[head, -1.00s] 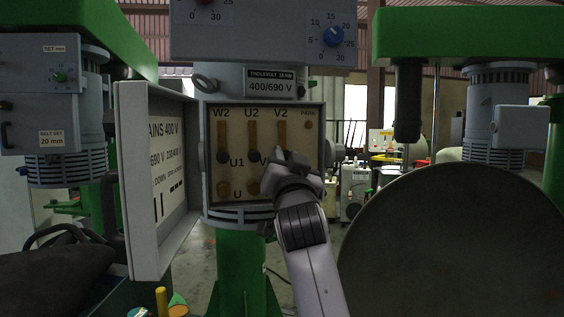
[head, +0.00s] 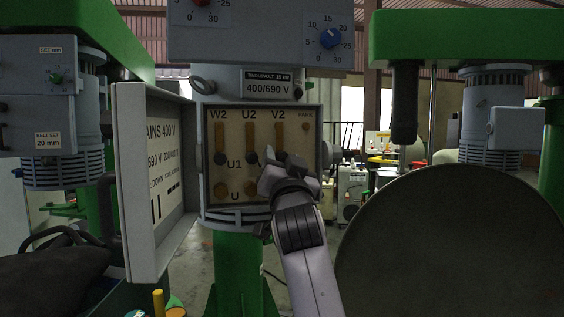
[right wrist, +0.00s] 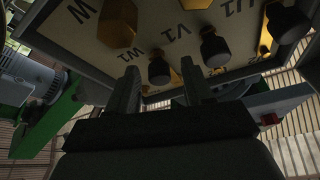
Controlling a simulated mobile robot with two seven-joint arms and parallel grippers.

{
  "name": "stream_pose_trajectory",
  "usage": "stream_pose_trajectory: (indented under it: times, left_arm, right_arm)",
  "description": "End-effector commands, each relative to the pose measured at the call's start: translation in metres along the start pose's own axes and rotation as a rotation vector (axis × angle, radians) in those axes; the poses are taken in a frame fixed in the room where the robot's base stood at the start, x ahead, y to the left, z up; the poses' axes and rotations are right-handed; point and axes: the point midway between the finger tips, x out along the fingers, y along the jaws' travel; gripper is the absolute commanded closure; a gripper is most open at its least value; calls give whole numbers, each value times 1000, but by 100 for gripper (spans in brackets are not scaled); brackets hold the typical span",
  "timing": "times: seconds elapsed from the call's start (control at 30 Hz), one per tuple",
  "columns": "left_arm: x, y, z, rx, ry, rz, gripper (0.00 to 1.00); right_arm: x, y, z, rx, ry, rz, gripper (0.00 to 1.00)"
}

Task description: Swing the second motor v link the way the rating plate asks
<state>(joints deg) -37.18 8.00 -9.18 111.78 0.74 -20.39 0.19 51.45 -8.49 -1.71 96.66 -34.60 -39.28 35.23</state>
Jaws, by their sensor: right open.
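The motor's terminal box (head: 312,150) is open. Three brass links hang vertically under W2 (head: 221,133), U2 (head: 250,134) and V2 (head: 278,132). Dark knobs show at the lower ends of the W2 and U2 links; my right gripper (head: 282,160) hides the V2 link's lower end. The rating plate (head: 268,86) above reads 400/690 V. The open lid (head: 152,190) carries text including 400 V mains. In the right wrist view, my gripper (right wrist: 158,82) is open, with one dark knob (right wrist: 158,70) seen between its fingers; contact cannot be told. My left gripper is not in view.
A PARK spot (head: 306,127) is at the box's upper right. A large dark round disc (head: 450,240) fills the lower right. Another green machine with a grey motor (head: 62,160) stands at left. The lid juts out left of the box.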

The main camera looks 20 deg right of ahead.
Motion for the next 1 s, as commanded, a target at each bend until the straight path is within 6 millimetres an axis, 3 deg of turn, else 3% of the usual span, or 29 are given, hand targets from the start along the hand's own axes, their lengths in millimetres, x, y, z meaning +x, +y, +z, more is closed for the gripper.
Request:
stream_pose_trajectory:
  times: [0.5, 1.0]
  left_arm:
    - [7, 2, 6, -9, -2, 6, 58]
    - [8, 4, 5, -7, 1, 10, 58]
  right_arm:
    - [-61, 0, 2, 2, -2, -2, 49]
    - [-70, -1, 1, 1, -2, -1, 49]
